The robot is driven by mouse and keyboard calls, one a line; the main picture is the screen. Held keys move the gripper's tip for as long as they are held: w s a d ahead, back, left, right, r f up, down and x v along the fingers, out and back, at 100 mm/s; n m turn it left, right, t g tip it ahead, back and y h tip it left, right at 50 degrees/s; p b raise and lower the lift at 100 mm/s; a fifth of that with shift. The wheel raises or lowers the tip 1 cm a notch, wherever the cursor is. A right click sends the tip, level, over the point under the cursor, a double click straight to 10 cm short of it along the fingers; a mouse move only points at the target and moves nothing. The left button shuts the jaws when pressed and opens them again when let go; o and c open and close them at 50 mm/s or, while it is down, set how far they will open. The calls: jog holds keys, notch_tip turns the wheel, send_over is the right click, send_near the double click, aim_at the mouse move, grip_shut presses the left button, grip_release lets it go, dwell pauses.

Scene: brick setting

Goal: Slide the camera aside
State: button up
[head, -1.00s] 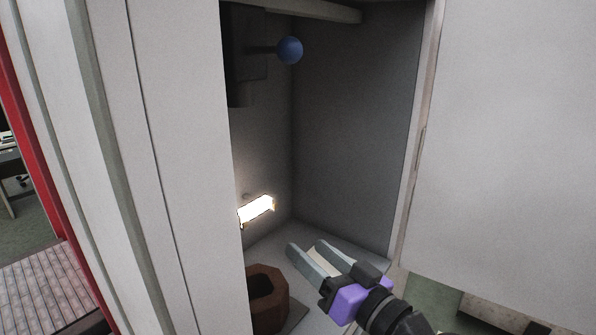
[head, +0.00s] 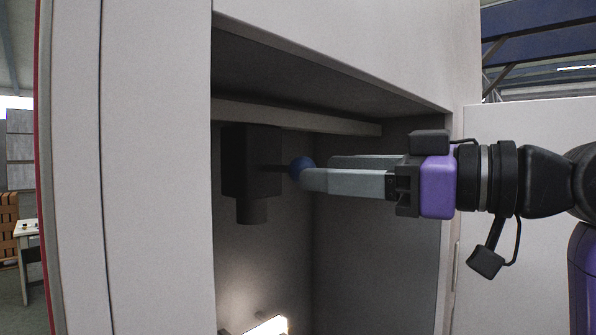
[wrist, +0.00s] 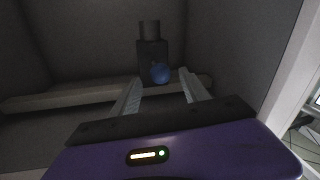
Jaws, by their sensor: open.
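The camera (head: 248,160) is a dark box with a short cylinder below it, high inside the open cabinet. A blue ball (head: 299,167) on a short rod sticks out of its side toward my gripper. My gripper (head: 315,172) is open and level, reaching in from the right with its tips at the ball. In the head view, the near finger covers part of the ball. In the wrist view, the ball (wrist: 160,73) appears between the two fingertips (wrist: 160,77), with the camera (wrist: 151,53) behind it. I cannot tell whether a finger touches the ball.
A pale rail (head: 345,125) runs across the cabinet top beside the camera. The cabinet's side wall (head: 385,250) stands below and behind my gripper. The space under the camera looks free.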

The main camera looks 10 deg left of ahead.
aim_at(285, 169)
jog(key=shift+p+x, duration=0.8)
jog(key=shift+x, duration=3.05)
jog(key=shift+r, duration=0.1)
grip_shut()
